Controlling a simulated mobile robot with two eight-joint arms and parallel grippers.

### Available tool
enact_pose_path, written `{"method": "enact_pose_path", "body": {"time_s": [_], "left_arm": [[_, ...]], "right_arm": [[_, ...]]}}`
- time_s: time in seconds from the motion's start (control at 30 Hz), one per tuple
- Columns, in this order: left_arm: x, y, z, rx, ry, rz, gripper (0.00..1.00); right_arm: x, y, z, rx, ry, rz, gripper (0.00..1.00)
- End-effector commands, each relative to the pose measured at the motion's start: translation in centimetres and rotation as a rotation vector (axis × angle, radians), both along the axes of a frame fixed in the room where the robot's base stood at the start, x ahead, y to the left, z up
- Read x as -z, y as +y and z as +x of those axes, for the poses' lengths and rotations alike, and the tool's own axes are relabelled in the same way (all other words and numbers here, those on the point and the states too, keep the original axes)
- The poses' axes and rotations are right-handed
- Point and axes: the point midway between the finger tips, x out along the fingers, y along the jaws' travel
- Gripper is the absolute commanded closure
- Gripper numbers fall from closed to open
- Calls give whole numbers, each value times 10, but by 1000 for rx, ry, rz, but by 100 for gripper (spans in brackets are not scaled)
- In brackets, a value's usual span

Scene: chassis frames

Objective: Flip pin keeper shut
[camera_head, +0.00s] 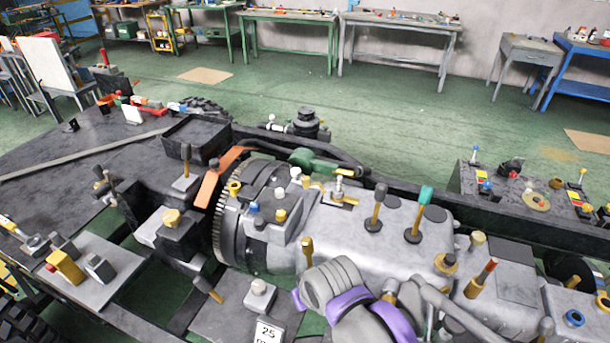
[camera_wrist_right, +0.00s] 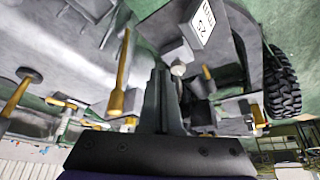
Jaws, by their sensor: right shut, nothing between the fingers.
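I cannot tell for certain which part is the pin keeper. Several yellow-handled pins and levers stand on the grey chassis housing (camera_head: 345,235), among them a yellow pin (camera_head: 307,250) beside my right arm. In the right wrist view my right gripper (camera_wrist_right: 161,75) is shut and empty, its two dark fingers together. A yellow pin (camera_wrist_right: 122,75) appears left of the fingers, apart from them. A round pale knob (camera_wrist_right: 179,70) appears just beyond them, near a block marked 25 (camera_wrist_right: 205,25). In the head view my grey and purple right arm hides its gripper. My left gripper is not in view.
Two levers, one black-topped (camera_head: 377,207) and one green-topped (camera_head: 420,214), rise from the housing. A large toothed ring (camera_head: 228,225) and an orange bracket (camera_head: 212,178) stand to the left. A dark frame rail (camera_head: 500,220) runs behind. Green floor (camera_head: 330,110) is open beyond.

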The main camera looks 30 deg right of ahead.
Motion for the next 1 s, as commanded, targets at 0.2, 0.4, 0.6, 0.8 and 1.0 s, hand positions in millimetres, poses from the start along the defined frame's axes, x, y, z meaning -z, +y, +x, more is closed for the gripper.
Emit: {"method": "enact_pose_path", "body": {"time_s": [0.2, 0.4, 0.6, 0.8, 1.0], "left_arm": [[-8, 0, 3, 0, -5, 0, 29], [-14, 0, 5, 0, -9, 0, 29], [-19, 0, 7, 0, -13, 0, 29], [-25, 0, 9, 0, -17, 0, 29], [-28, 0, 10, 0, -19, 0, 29]], "right_arm": [[-57, -30, 84, 43, 27, -3, 100], [-91, -64, 155, 79, 52, -1, 100], [-110, -107, 220, 114, 75, 2, 100], [-117, -152, 272, 145, 95, 9, 100], [-114, -182, 300, 165, 109, 14, 100]]}}
